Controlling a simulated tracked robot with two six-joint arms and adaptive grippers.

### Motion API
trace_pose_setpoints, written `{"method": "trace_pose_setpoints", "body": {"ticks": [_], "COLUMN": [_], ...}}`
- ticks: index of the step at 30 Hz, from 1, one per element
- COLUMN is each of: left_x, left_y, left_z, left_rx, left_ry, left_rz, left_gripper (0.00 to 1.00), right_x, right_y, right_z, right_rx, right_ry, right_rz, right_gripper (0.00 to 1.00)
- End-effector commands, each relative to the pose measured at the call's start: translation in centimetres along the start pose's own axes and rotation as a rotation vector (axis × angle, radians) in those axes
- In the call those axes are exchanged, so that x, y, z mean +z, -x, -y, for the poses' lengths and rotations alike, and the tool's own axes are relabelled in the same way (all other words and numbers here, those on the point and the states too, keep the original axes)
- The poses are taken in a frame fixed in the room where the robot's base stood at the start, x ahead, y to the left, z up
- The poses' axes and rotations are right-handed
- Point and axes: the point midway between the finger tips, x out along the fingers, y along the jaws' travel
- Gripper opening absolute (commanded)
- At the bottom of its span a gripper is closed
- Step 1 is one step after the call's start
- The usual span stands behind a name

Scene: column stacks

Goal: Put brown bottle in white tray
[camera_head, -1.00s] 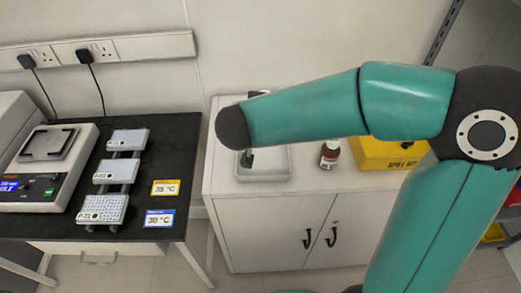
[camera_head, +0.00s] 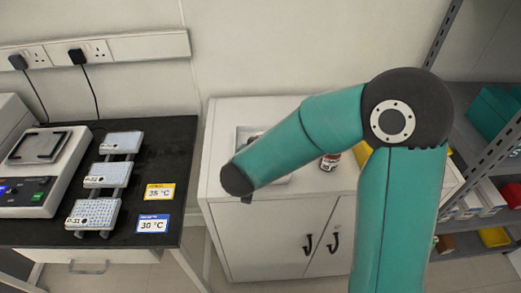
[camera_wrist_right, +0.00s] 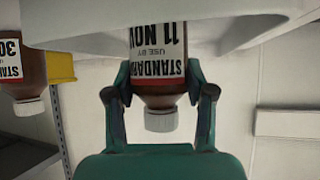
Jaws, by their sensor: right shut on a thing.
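A brown bottle (camera_wrist_right: 160,95) with a white cap and a label reading "STANDARD", "USE BY 11 NOV" is between the fingers of my right gripper (camera_wrist_right: 160,92) in the right wrist view. The gripper is shut on it near the shoulder, and that picture is upside down. In the head view the tray (camera_head: 243,131) stands on the white cabinet, largely hidden by my right arm, as are this gripper and bottle. My left gripper is not in view.
A second brown bottle (camera_head: 330,161) stands right of the tray on the cabinet (camera_head: 225,190); it also shows in the right wrist view (camera_wrist_right: 30,72). A yellow box is mostly hidden behind my arm. A black bench (camera_head: 180,135) with lab items is left; shelves are right.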

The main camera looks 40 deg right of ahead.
Motion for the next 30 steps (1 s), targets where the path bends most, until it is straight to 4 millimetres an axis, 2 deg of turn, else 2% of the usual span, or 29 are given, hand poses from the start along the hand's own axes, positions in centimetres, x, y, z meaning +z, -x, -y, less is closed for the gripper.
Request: {"method": "trace_pose_setpoints", "body": {"ticks": [7,8,12,23,26,30], "left_x": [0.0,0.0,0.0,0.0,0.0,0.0], "left_y": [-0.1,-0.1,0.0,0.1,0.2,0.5], "left_z": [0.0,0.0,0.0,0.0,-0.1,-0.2], "left_rx": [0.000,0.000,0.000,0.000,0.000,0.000], "left_ry": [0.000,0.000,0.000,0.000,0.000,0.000], "left_rz": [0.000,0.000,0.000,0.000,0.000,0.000], "left_gripper": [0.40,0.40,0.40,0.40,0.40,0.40], "right_x": [0.2,0.1,0.1,-0.2,-0.2,-0.3], "right_y": [-0.1,-0.1,-0.1,0.1,0.9,3.0], "right_z": [0.0,0.0,0.0,0.0,0.1,0.1], "right_rx": [0.000,0.000,0.000,0.000,-0.002,-0.005], "right_ry": [0.000,-0.001,-0.001,-0.001,-0.001,-0.001], "right_rz": [-0.001,0.000,0.000,-0.001,-0.001,-0.002], "right_gripper": [0.11,0.57,0.79,0.79,0.79,0.79]}}
